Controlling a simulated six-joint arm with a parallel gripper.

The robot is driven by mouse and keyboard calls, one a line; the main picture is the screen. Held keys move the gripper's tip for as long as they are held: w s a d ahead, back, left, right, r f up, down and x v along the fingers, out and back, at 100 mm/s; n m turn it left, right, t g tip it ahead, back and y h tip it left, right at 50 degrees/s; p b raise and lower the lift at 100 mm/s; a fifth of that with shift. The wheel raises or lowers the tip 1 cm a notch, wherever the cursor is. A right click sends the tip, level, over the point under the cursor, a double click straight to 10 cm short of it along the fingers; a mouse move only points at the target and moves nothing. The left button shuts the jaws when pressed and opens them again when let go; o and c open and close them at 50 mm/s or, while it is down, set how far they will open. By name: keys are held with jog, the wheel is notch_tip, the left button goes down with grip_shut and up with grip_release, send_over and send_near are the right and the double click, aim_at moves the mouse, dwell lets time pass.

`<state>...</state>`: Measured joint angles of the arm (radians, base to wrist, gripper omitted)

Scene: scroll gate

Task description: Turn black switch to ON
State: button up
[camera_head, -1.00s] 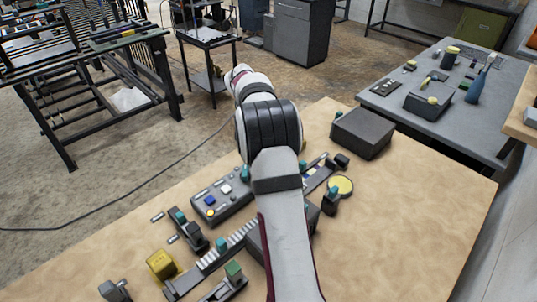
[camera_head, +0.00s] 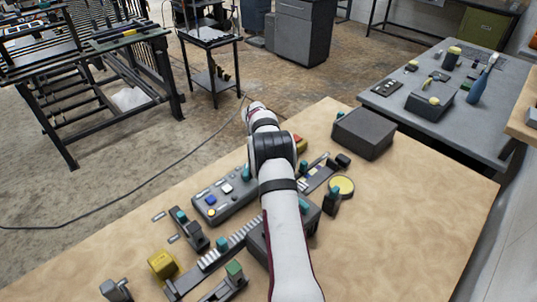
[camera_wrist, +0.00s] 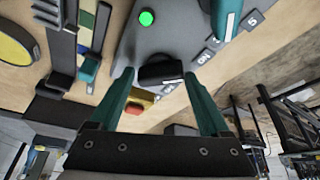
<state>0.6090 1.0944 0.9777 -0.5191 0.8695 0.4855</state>
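In the wrist view, the black switch (camera_wrist: 160,72) sits on a grey panel (camera_wrist: 165,40) with a lit green button (camera_wrist: 147,18) and a white "ON" label (camera_wrist: 205,57). It carries a small white mark. My gripper (camera_wrist: 159,75) is open, its two teal fingers on either side of the black switch. Gaps show between the switch and both fingers; I cannot tell how far the fingertips are from the panel. In the head view my arm hides the gripper and the switch.
A button box (camera_head: 225,195), a yellow disc (camera_head: 342,185) and a dark box (camera_head: 364,133) crowd the table. The table's right side (camera_head: 420,220) is clear.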

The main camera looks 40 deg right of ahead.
jog(key=c, duration=0.9)
jog(key=n+t+y, duration=0.1)
jog(key=n, duration=0.3)
jog(key=shift+s, duration=0.1)
jog(key=o, duration=1.3)
jog(key=v, duration=1.5)
jog(key=shift+s+r, duration=0.25)
jog(key=shift+r, duration=0.1)
